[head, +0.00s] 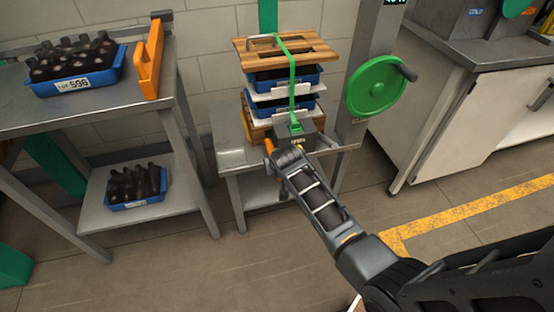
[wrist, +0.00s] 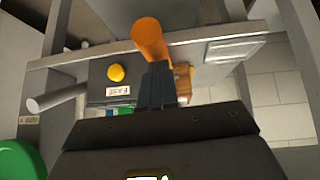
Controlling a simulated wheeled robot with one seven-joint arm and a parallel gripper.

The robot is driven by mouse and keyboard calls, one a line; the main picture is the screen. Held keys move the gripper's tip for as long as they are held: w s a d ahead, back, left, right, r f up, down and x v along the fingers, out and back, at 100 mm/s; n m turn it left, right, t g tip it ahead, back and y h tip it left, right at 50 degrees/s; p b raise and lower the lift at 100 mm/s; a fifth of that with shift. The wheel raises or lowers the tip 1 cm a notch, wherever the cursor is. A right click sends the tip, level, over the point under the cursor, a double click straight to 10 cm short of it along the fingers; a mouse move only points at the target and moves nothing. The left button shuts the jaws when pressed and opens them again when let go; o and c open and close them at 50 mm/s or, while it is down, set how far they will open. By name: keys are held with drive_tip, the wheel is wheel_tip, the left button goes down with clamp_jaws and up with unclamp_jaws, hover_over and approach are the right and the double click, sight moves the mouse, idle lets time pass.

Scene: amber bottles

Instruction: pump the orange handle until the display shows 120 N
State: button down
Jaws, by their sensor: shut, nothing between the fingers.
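The orange handle (head: 268,146) sticks out at the left of a dark grey strap tensioner box (head: 297,133) in the head view. In the wrist view the orange handle (wrist: 152,42) is just beyond my fingertips. My gripper (wrist: 158,68) is shut and empty, its tips close to or against the handle; I cannot tell if they touch. In the head view my gripper (head: 272,162) is largely hidden by my wrist. A display (head: 395,2) is cut off by the top edge, so its reading is not fully legible.
A green strap (head: 291,85) binds a stack of wood and blue trays on a metal stand. A green handwheel (head: 376,87) is right of it. The wrist view shows a yellow button (wrist: 116,72). A bottle table (head: 118,95) stands left, a cabinet (head: 440,90) right.

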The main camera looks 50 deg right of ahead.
drive_tip(key=shift+s+a+f+b, duration=0.1)
drive_tip(key=shift+s+f+b, duration=0.1)
drive_tip(key=shift+f, duration=0.3)
drive_tip(key=shift+s+a+f+b, duration=0.1)
drive_tip(key=shift+f+b, duration=0.05)
drive_tip(key=shift+f, duration=0.3)
drive_tip(key=shift+s+f, duration=0.15)
drive_tip(key=r+p, duration=0.2)
drive_tip(key=r, duration=0.1)
drive_tip(key=r+p, duration=0.1)
drive_tip(key=r, duration=0.1)
drive_tip(key=shift+w+a+r+p, duration=0.25)
drive_tip(key=shift+w+a+p, duration=0.1)
drive_tip(key=shift+w+p, duration=0.05)
drive_tip(key=v, duration=0.9)
drive_tip(key=shift+s+a+f, duration=0.15)
drive_tip(key=shift+s+a, duration=0.2)
idle(0.7)
